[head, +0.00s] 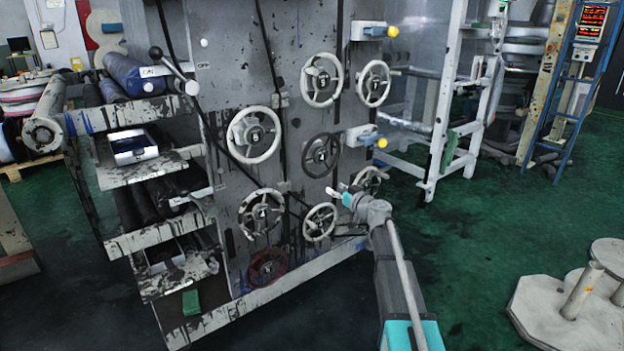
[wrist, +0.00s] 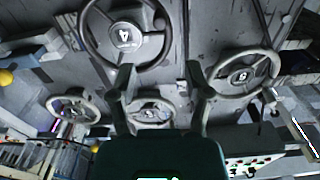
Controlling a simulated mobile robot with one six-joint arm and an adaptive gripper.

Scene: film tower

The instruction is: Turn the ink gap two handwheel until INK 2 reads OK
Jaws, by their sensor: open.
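My gripper (head: 338,191) is in front of the machine's side panel, with its fingers toward the handwheels. In the wrist view it is open and empty (wrist: 161,85), and a small pale wheel (wrist: 150,112) shows beyond the gap between the fingers. The panel carries several handwheels with numbered hubs, including a pale one at lower left (head: 262,213), a dark one (head: 321,155) and a small pale one (head: 320,222). I cannot tell which is ink gap two. A status screen (head: 593,15) shows red rows too small to read, so the INK 2 reading is unclear.
Yellow-ended handles (head: 391,32) stick out from the panel's right edge. A red wheel (head: 267,267) sits low on the panel. A white frame (head: 440,130) stands to the right. A pale base with posts (head: 570,315) lies at lower right. Green floor between is clear.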

